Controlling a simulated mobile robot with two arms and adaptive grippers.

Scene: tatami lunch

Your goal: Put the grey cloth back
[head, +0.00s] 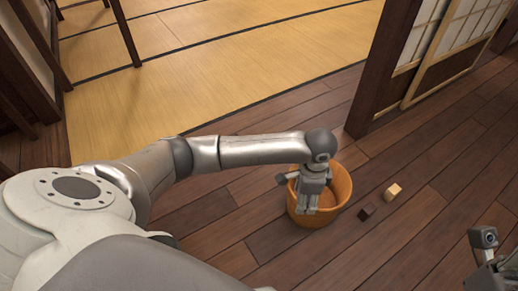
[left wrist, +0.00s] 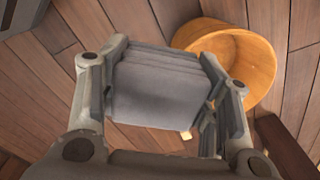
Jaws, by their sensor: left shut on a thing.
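My left gripper (head: 309,200) is in front of and above the wooden bucket (head: 342,196), seen from the head. In the left wrist view, my left gripper (left wrist: 160,100) is shut on the grey cloth (left wrist: 158,88), a thick folded stack with its layers showing at the far edge. The bucket (left wrist: 262,62) is behind the cloth at upper right there, its inside partly visible. In the head view the cloth cannot be told apart from the grey gripper. A part of my right arm (head: 485,240) shows at the right edge; its fingers are not clear.
A dark post (head: 375,80) and sliding screen (head: 440,70) stand behind. Tatami (head: 220,70) lies beyond, with open floor at lower right.

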